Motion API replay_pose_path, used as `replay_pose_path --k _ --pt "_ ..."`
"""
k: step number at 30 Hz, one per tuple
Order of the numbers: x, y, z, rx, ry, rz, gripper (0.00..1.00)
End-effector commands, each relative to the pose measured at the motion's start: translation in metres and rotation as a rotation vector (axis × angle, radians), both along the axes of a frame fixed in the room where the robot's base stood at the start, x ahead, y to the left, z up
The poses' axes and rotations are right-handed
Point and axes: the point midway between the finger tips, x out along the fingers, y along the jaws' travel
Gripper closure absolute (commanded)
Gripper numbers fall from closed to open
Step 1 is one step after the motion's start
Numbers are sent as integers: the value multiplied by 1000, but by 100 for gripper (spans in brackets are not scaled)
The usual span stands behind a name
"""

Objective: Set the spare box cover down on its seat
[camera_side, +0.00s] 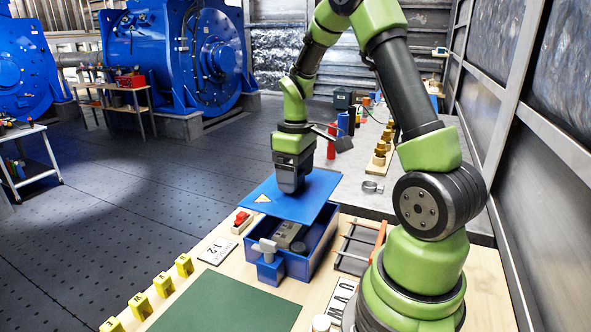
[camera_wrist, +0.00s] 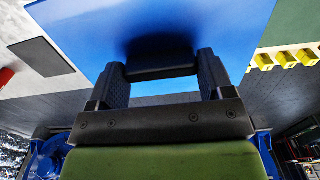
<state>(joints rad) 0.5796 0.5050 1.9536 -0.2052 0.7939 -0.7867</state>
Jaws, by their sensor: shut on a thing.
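The spare box cover is a flat blue plate (camera_side: 300,195) with a small yellow triangle mark near its left corner. My gripper (camera_side: 290,183) is shut on it from above, near its middle. In the wrist view the cover (camera_wrist: 165,25) spreads out beyond my two dark fingers (camera_wrist: 163,72), with a dark grip between them. Below the cover stands an open blue box (camera_side: 295,250) with grey parts inside. The cover is above the box and hides its back part. A gap shows at the front; contact at the back cannot be told.
A green mat (camera_side: 228,303) lies clear in front.

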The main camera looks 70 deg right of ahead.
Motion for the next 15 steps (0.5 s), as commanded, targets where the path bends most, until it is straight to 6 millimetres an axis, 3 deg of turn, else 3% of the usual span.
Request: replay_pose_path --k 7,15 --pt "-1 0 -6 0 1 0 64" --pt "-1 0 -31 1 2 0 64"
